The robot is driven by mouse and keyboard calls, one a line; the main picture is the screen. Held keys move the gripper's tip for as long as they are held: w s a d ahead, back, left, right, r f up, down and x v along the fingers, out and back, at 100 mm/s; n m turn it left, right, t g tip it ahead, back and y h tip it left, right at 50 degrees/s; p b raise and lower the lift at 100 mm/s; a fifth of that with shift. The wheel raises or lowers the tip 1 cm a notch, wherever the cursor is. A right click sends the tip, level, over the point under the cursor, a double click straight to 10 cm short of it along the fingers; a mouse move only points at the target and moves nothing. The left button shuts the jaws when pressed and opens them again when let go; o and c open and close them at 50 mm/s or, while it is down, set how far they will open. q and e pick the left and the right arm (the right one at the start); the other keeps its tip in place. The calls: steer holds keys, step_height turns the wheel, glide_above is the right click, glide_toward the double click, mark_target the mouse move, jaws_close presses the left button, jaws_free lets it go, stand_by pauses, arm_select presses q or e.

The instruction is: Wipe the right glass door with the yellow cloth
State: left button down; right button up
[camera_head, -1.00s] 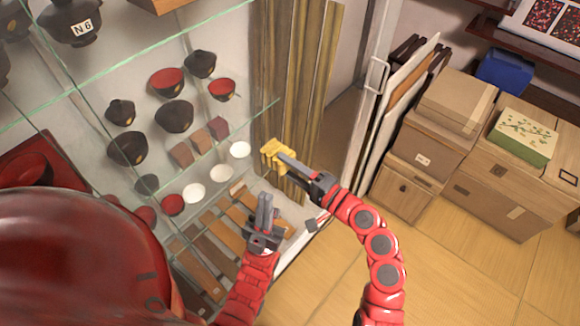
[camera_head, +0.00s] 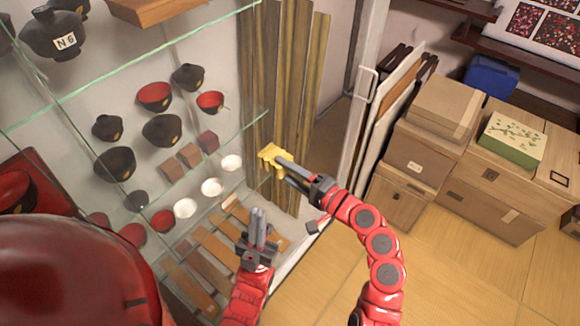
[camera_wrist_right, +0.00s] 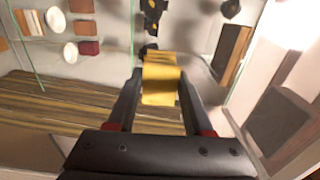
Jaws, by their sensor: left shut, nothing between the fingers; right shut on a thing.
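The yellow cloth (camera_head: 274,156) is in the fingers of my right gripper (camera_head: 290,168), which is shut on it. In the right wrist view the cloth (camera_wrist_right: 160,82) spans between the two fingers of this gripper (camera_wrist_right: 158,88). The cloth is at the right part of the glass case, in front of the wooden planks; whether it touches the glass door (camera_head: 235,120) is hard to tell. The door is clear, so its surface barely shows. My left gripper (camera_head: 258,222) is shut and empty, below and left of the cloth, in front of the lower shelf.
Behind the glass, shelves hold dark and red bowls (camera_head: 162,131), white cups (camera_head: 212,187) and wooden slats (camera_head: 215,246). A frame with a handle (camera_head: 366,84) stands to the right. Cardboard boxes (camera_head: 413,160) and a green box (camera_head: 512,140) are farther right. The floor (camera_head: 440,270) is open.

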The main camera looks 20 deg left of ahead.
steer(key=shift+s+a, duration=0.25)
steer(key=shift+s, duration=0.4)
steer(key=shift+s+a, duration=0.25)
steer(key=shift+s, duration=0.35)
steer(key=shift+d, duration=0.1)
steer(key=v, duration=0.5)
steer(key=shift+s+d+b, duration=0.15)
steer(key=shift+d+b, duration=0.1)
steer(key=shift+b, duration=0.1)
steer(key=shift+d, duration=0.15)
steer(key=v, duration=0.2)
steer(key=shift+s+d+b, duration=0.15)
steer(key=shift+d+b, duration=0.2)
steer(key=shift+b, duration=0.05)
